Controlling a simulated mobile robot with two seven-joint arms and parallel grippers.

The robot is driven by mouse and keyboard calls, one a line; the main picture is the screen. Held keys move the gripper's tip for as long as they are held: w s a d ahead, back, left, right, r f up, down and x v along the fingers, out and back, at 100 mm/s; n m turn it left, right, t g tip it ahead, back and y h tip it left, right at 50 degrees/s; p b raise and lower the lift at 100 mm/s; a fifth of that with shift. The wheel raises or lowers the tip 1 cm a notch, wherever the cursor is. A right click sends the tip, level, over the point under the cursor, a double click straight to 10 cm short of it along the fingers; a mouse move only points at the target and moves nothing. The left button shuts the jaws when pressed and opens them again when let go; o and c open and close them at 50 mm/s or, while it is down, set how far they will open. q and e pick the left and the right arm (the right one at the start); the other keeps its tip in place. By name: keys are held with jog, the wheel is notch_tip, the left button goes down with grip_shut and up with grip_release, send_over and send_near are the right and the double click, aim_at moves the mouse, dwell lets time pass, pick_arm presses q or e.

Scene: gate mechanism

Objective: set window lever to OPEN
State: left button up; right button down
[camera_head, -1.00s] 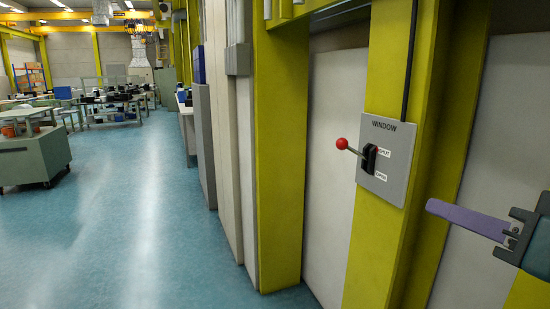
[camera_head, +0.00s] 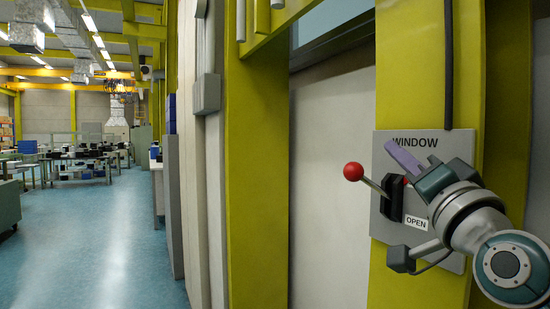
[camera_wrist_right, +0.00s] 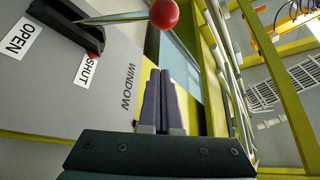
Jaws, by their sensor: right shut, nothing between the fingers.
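The window lever is a metal rod with a red ball knob (camera_head: 353,171), set in a black slotted housing (camera_head: 391,199) on a grey panel (camera_head: 384,236) marked WINDOW. The rod sticks out to the left and slightly upward. My left gripper is not in view.
The panel is on a yellow post (camera_head: 405,80), with a dark conduit running up from it. Pale wall panels and another yellow post (camera_head: 257,190) stand to the left. A blue floor (camera_head: 90,250) with workbenches stretches away at the far left.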

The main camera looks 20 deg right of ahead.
aim_at(369, 183)
jog(key=shift+w+a+f+p, duration=0.1)
jog(key=shift+w+a+f, duration=0.2)
jog(key=shift+w, duration=0.35)
jog(key=shift+w+a+f+p, duration=0.1)
jog(key=shift+w+a+f, duration=0.15)
jog(key=shift+w, duration=0.35)
jog(key=shift+w+a+f+p, duration=0.1)
jog(key=shift+w+a+f, duration=0.2)
jog(key=shift+w, duration=0.35)
jog(key=shift+f, duration=0.1)
jog(key=shift+a+f+n+t+y+b, duration=0.2)
jog(key=shift+f+n+t+y+b, duration=0.1)
jog(key=shift+n+b, duration=0.35)
